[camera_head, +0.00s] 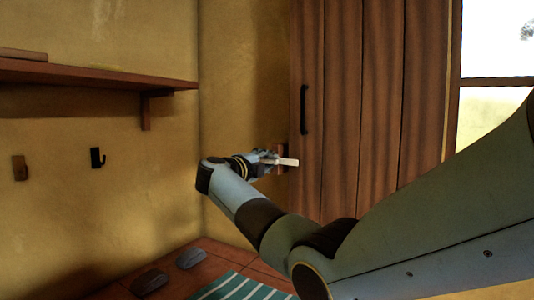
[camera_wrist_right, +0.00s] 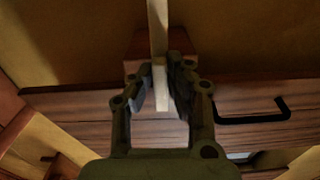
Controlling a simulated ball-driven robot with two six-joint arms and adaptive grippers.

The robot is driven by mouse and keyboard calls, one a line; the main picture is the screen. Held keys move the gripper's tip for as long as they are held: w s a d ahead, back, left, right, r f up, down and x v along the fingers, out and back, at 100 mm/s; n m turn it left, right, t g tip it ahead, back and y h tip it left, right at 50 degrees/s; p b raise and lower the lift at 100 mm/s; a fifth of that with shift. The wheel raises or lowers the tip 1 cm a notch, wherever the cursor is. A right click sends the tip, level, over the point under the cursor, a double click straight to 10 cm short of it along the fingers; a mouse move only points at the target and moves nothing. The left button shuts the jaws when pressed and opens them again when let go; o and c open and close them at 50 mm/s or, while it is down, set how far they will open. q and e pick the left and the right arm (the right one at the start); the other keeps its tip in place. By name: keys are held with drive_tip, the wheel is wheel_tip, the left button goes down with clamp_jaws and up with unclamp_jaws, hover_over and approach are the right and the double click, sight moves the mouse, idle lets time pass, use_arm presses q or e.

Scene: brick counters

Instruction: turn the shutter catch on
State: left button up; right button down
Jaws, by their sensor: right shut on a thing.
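The shutter catch is a pale bar (camera_head: 288,162) at the left edge of the plank shutter (camera_head: 342,60). In the head view it lies nearly level, with its free end over the shutter's edge. A reddish wooden block behind it shows in the wrist view (camera_wrist_right: 180,45). My right gripper (camera_head: 270,158) is at the catch, coming from the left. In the right wrist view the gripper (camera_wrist_right: 160,78) has its fingers on either side of the pale bar (camera_wrist_right: 158,30), shut on it. The fingers partly hide the block. My left gripper is out of view.
A black handle (camera_head: 304,110) stands on the shutter above the catch. A shelf (camera_head: 95,75) and a black hook (camera_head: 97,158) are on the left wall. Dark stone-like objects (camera_head: 190,258) and a striped cloth (camera_head: 245,287) lie on the counter below. A window (camera_head: 495,50) is at the right.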

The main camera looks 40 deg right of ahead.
drive_tip(key=shift+f+n, duration=0.1)
drive_tip(key=shift+n, duration=0.2)
drive_tip(key=c, duration=1.3)
unclamp_jaws()
drive_tip(key=v, duration=1.2)
drive_tip(key=shift+a, duration=0.1)
